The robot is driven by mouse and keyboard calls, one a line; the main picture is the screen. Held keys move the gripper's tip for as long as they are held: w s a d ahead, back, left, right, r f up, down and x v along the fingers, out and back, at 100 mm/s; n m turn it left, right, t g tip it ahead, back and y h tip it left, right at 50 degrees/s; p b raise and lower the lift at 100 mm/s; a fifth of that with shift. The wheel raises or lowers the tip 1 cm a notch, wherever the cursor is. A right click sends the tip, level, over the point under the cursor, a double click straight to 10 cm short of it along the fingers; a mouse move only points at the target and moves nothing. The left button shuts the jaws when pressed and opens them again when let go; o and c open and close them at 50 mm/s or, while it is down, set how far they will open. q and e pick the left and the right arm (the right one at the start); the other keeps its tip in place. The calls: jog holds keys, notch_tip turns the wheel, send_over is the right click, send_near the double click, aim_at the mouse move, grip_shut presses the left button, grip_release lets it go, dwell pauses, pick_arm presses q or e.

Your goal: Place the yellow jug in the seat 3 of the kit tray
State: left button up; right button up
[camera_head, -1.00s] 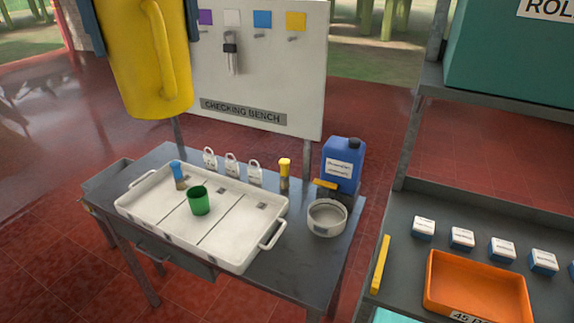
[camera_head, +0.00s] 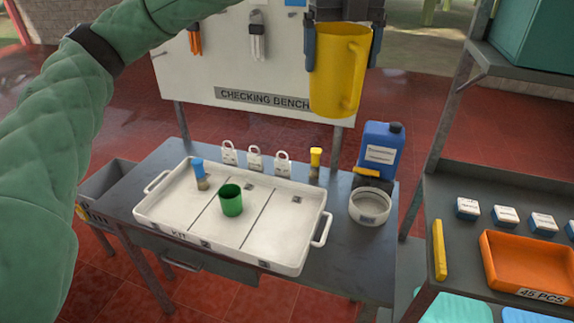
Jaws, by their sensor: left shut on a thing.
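The yellow jug (camera_head: 338,80) hangs in the air, upright, in front of the sign board and above the back right of the bench. My left gripper (camera_head: 342,52) is shut on the jug from above, a finger on each side, with the handle facing right. The white kit tray (camera_head: 278,228) lies on the bench with three compartments. A blue-topped item (camera_head: 199,172) is in the left one, and a green cup (camera_head: 231,200) stands in the middle one. The right compartment is empty. My right gripper is out of view.
Behind the tray stand several white padlocks (camera_head: 255,159) and a yellow-topped item (camera_head: 315,163). A blue canister (camera_head: 381,150) and a round white bowl (camera_head: 369,206) stand to its right. A shelf with an orange bin (camera_head: 525,262) is at far right.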

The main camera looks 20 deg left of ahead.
pick_arm(q)
jog(key=w+a+f+n+b, duration=0.1)
jog(key=w+f, duration=0.3)
jog(key=f, duration=0.7)
jog(key=w+a+f+n+b, duration=0.15)
jog(key=w+f, duration=0.25)
jog(key=f, duration=0.7)
jog(key=w+f+b, duration=0.1)
jog(key=w+f, duration=0.4)
jog(key=f, duration=0.5)
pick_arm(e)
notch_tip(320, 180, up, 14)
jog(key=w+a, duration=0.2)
pick_arm(q)
jog(key=s+a+f+p, duration=0.7)
jog(key=s+a+f, duration=0.1)
jog(key=f, duration=0.3)
jog(key=shift+a+f, duration=0.15)
jog(key=shift+a, duration=0.25)
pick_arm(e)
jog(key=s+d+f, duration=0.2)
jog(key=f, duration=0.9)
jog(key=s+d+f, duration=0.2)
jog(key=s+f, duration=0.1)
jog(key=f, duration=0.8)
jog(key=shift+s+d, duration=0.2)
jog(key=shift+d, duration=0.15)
